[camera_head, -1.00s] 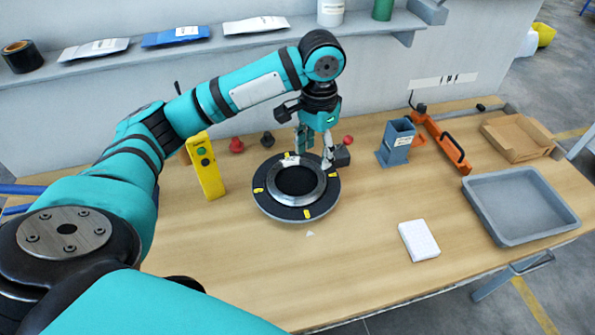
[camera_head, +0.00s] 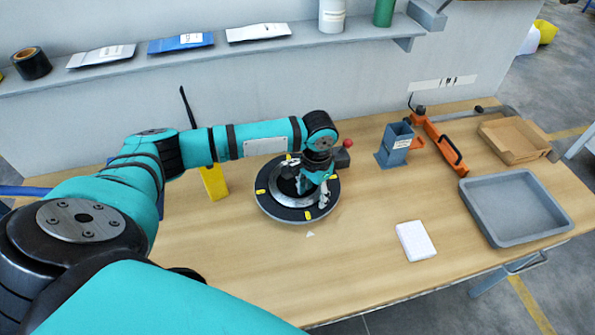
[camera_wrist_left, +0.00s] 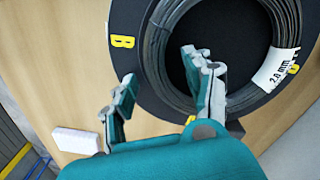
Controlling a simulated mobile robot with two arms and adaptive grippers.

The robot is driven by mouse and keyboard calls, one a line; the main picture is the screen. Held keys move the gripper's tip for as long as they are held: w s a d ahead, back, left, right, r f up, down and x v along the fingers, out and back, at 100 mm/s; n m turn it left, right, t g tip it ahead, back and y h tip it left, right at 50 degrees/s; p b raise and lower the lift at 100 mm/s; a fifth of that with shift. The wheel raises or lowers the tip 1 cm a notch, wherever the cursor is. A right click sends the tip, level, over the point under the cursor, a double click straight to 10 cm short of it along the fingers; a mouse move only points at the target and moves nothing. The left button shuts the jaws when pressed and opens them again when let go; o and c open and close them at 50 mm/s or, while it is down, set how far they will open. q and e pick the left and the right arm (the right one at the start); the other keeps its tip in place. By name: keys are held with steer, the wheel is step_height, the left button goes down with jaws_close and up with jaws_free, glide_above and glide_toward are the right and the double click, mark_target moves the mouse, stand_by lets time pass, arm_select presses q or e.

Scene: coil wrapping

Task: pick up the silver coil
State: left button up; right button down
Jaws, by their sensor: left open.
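The silver coil (camera_head: 284,202) lies flat on a round black disc (camera_head: 267,207) with yellow marks on its rim. In the left wrist view the coil (camera_wrist_left: 154,52) is a ring of grey wire with a white "2.0 mm" label around a dark centre. My left gripper (camera_head: 312,187) is over the right part of the coil and hides some of it. In the wrist view the left gripper (camera_wrist_left: 160,72) is open, one finger over the dark centre, the other outside the ring. The coil's wall shows between them; I cannot tell if they touch it. My right gripper is not in view.
A yellow control box (camera_head: 215,183) stands left of the disc. A grey holder (camera_head: 394,150), an orange tool (camera_head: 440,142), a cardboard tray (camera_head: 515,140) and a grey tray (camera_head: 480,225) are to the right. A white block (camera_head: 416,241) lies in front.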

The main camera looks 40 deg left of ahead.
arm_select(q)
steer(key=shift+f, duration=0.15)
jaws_close()
stand_by(0.4)
